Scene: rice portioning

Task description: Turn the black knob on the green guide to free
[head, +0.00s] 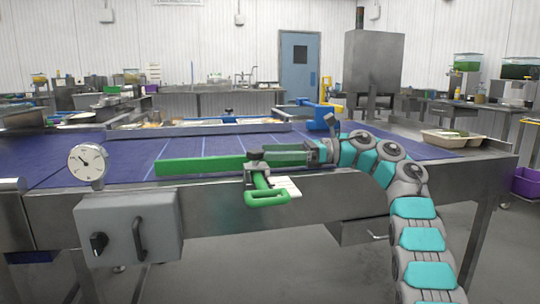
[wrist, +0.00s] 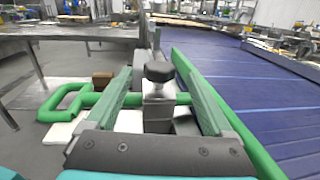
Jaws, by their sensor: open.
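The green guide (head: 200,166) is a long bar along the near edge of the blue conveyor, and it runs up the right side of the wrist view (wrist: 222,105). A metal clamp block (wrist: 158,108) with the black knob (wrist: 158,72) on top stands beside it. A green loop handle (head: 267,198) sticks out from the clamp toward me. My gripper (wrist: 155,66) is open, with one greenish finger on each side of the knob and clamp. Gaps show between the fingers and the knob.
A grey control box (head: 130,228) with another black knob and a handle is on the conveyor's front, below a round dial (head: 88,162). The blue belt (head: 100,155) spreads behind the guide. A blue fixture (head: 312,115) stands behind, and trays (head: 450,138) sit at right.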

